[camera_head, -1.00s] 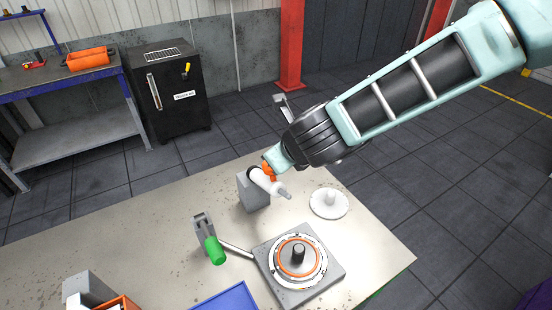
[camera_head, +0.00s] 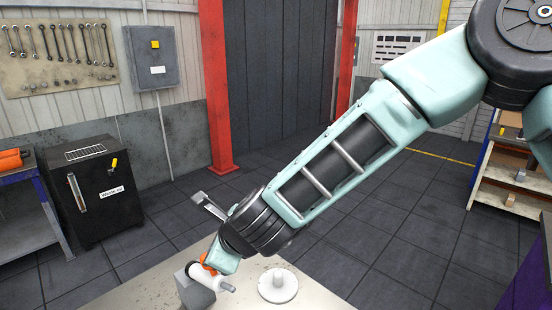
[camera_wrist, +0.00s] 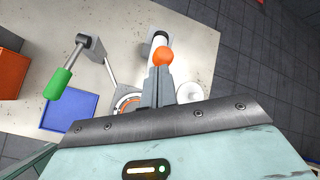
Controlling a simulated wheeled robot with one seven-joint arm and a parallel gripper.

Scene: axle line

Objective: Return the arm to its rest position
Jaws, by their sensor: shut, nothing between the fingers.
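My gripper (camera_wrist: 160,88) shows in the wrist view as two grey fingers side by side, shut and empty. The fingertips are hard to make out there.
A white disc with a peg (camera_head: 278,286) stands right of the block. The wrist view shows a green-handled lever (camera_wrist: 58,84), a blue tray (camera_wrist: 70,114), an orange bin (camera_wrist: 12,70) and a round fixture (camera_wrist: 127,103).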

